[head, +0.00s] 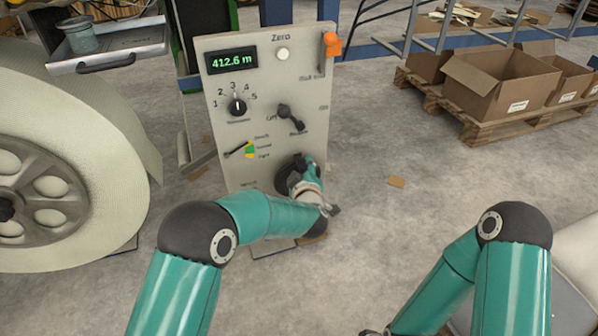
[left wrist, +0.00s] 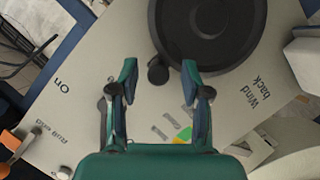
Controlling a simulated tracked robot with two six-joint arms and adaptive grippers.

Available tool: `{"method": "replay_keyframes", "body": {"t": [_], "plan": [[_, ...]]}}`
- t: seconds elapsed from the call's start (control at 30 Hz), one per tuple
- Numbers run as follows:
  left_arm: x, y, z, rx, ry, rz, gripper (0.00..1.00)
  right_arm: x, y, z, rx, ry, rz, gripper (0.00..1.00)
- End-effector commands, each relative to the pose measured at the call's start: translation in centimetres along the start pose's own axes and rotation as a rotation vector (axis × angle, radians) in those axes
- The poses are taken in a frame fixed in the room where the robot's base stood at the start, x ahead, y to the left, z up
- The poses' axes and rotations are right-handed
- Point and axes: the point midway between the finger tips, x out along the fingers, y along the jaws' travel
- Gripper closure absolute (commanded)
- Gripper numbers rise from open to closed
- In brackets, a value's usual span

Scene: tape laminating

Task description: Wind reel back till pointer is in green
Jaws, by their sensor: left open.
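The grey control panel (head: 215,110) stands upright beside the large cream reel (head: 105,125). Its gauge (head: 249,149) has a green and yellow band; the dark pointer (head: 237,151) slants up right toward the band's upper part, exact zone too small to tell. The dark round wind-back wheel (head: 284,180) is low on the panel, partly hidden by my left gripper (head: 300,165). In the left wrist view the wheel (left wrist: 205,30) has a small crank knob (left wrist: 158,71) between my left gripper's open, apart fingertips. My right arm's end is cut off at the bottom edge, fingers unclear.
The panel also carries a lit display (head: 232,60) reading 412.6 m, a numbered dial (head: 237,106), a dark switch (head: 291,118) and an orange part (head: 332,44). Cardboard boxes (head: 500,85) sit on a pallet at right. The floor between is mostly clear.

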Motion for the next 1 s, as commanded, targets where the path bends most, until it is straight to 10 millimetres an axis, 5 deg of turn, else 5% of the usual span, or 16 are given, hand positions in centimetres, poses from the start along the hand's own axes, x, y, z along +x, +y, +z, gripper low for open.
{"method": "replay_keyframes", "body": {"t": [0.5,0.8,1.0], "plan": [[1.8,-0.1,-0.1,0.0,0.001,-0.001,0.52,0.5,0.2,0.0,0.0,0.0,0.0,1.0],[1.7,-0.1,-0.1,-0.001,0.001,-0.002,1.0,0.5,0.2,0.0,0.0,0.0,0.0,1.0],[1.7,-0.2,-0.1,-0.001,0.001,-0.003,1.0,0.5,0.2,0.0,0.0,0.0,0.0,1.0]]}}
